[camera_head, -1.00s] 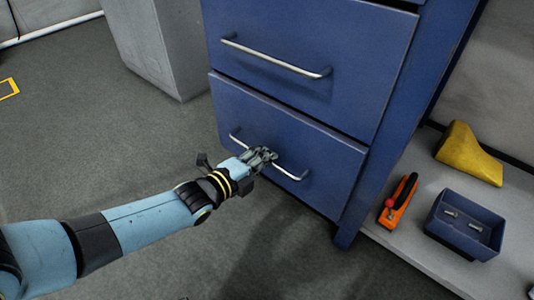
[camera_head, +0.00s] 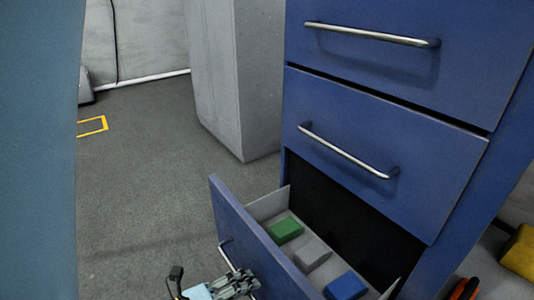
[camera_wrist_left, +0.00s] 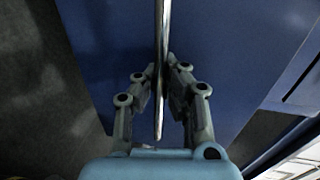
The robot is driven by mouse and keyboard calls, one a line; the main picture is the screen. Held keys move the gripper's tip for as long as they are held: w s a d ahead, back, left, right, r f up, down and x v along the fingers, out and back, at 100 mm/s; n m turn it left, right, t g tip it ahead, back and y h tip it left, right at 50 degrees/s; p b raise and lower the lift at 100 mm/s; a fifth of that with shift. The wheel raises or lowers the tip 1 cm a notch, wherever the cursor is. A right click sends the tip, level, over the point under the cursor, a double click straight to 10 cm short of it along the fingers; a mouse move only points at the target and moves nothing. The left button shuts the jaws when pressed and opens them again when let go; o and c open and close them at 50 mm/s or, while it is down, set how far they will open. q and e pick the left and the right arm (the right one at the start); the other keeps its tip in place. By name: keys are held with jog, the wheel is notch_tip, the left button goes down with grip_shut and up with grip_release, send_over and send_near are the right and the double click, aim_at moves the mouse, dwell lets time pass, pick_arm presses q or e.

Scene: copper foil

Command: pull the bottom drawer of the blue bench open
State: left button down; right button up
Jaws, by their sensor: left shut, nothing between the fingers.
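The bottom drawer (camera_head: 245,230) of the blue bench (camera_head: 400,180) stands pulled out in the head view. Its inside shows a green block (camera_head: 285,231), a grey block (camera_head: 311,252) and a blue block (camera_head: 346,286). My left gripper (camera_head: 243,281) is at the drawer's silver handle (camera_head: 226,254), low in the picture. In the left wrist view the handle bar (camera_wrist_left: 159,50) runs along the fingers of the left gripper (camera_wrist_left: 162,88), against the blue drawer front. The gripper is shut, with nothing gripped. My right gripper is out of view.
The middle drawer (camera_head: 380,160) and top drawer (camera_head: 420,65) above are closed. A grey cabinet (camera_head: 232,80) stands behind, left of the bench. Orange (camera_head: 465,289) and yellow (camera_head: 521,255) things lie at the lower right. The grey floor (camera_head: 150,200) on the left is open.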

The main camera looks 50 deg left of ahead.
pick_arm(q)
jog(key=shift+f+v, duration=0.25)
jog(key=shift+v, duration=0.9)
jog(key=shift+f+v, duration=0.2)
jog(key=shift+v, duration=0.95)
jog(key=c, duration=2.1)
grip_release()
jog(key=shift+s, duration=0.1)
jog(key=o, duration=0.7)
jog(key=v, duration=1.2)
jog(key=shift+a, duration=0.15)
jog(key=shift+s, duration=0.1)
